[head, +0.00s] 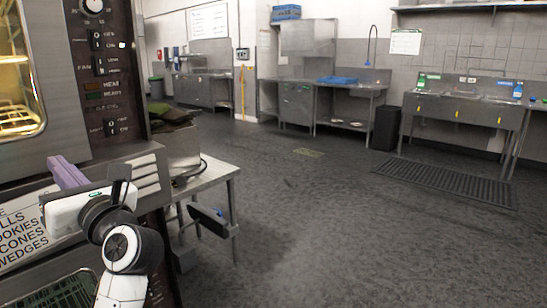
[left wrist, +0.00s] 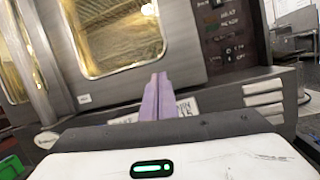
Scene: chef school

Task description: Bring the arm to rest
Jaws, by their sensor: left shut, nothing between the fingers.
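My left gripper (head: 68,173) is at the lower left of the head view, its purple fingers in front of the oven (head: 95,95) and below its control panel. In the left wrist view the purple fingers (left wrist: 156,92) are together, shut with nothing between them. They point toward the lower part of the oven front, where a white label with dark letters partly shows behind them. My left arm (head: 128,260) comes up from the bottom left of the head view. My right gripper does not show in either view.
A small metal table (head: 215,175) stands just right of the oven. A wide stretch of dark floor (head: 320,230) is clear. Metal counters (head: 325,100), a black bin (head: 386,128) and a sink unit (head: 462,108) stand far back. A floor grate (head: 445,183) lies before the sinks.

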